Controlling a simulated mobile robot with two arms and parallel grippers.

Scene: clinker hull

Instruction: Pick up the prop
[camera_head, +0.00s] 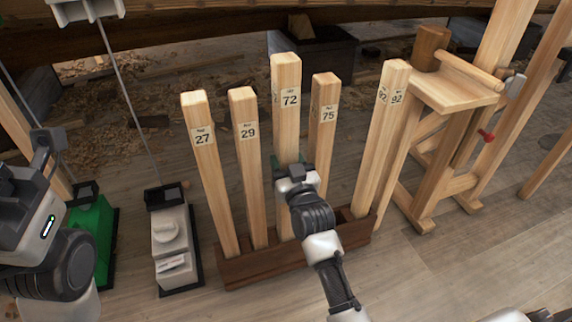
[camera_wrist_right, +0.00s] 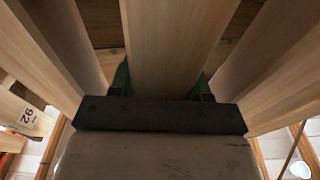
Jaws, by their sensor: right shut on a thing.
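Several upright wooden props stand in a row in a brown wooden rack (camera_head: 235,272), with labels reading 27, 29, 72, 75 and 92. My right gripper (camera_head: 290,168) is shut on the prop labelled 72 (camera_head: 287,125), below its label. In the right wrist view this prop (camera_wrist_right: 170,45) runs between the green fingers (camera_wrist_right: 160,85). Its foot is hidden behind my gripper and arm, so I cannot tell whether it is clear of the rack. My left gripper (camera_head: 45,145) is at the left edge, away from the props; its jaws are unclear.
Prop 29 (camera_head: 247,165) and prop 75 (camera_head: 322,130) stand close on either side. A wooden stand (camera_head: 455,95) with a mallet (camera_head: 430,48) is at right. A white-grey block (camera_head: 172,235) and a green block (camera_head: 92,235) are at left. Hull planking (camera_head: 190,35) crosses the back.

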